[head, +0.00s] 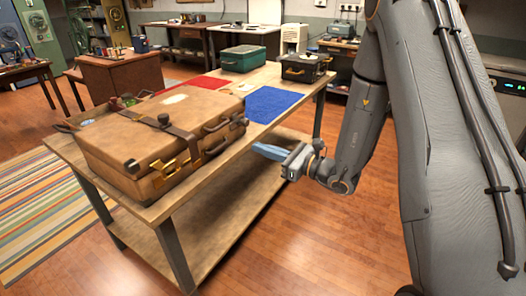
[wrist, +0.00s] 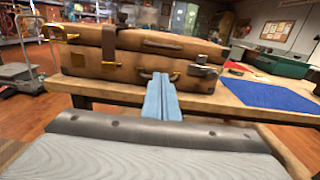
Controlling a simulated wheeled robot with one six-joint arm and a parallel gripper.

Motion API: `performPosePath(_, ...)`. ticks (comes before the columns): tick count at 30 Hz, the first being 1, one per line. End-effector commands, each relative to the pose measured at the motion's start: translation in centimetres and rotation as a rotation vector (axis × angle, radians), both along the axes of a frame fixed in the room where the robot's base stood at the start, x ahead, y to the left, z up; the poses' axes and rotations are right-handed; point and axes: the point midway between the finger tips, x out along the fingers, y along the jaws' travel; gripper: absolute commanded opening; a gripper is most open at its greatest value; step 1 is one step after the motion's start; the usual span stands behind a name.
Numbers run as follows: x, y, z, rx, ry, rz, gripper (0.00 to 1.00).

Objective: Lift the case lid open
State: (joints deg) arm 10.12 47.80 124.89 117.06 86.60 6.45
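A brown leather case (head: 195,108) lies flat with its lid down on a wooden workbench. It has a dark strap, brass latches and handles on its near side. In the wrist view the case (wrist: 130,65) fills the upper left and middle, with a dark seam between lid and base. My gripper (head: 258,151) is to the right of the case in the head view, apart from it, past the bench edge. In the wrist view its blue fingers (wrist: 160,82) lie together, point at the case's front, and hold nothing visible.
The workbench (head: 215,170) also carries a blue mat (head: 270,104), a red mat (head: 203,86), a green box (head: 243,58) and a black case (head: 304,68). A striped rug (head: 45,215) lies at left. The floor before the bench is clear.

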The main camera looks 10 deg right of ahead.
Motion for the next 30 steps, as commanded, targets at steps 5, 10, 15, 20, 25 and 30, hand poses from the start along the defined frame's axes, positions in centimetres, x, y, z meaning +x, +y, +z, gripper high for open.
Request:
performPosePath(5,0.9,0.9,0.0,0.002,-0.002,-0.004,0.0)
performPosePath(10,2.2,2.7,0.0,0.002,-0.003,-0.001,0.0)
performPosePath(15,3.6,4.5,-0.1,0.002,-0.001,-0.002,0.0)
performPosePath(20,4.8,6.1,-0.1,0.002,-0.001,-0.003,0.0)
performPosePath(25,5.7,7.2,0.0,0.002,-0.001,-0.002,0.0)
performPosePath(30,6.0,7.7,0.0,0.001,0.0,-0.004,0.0)
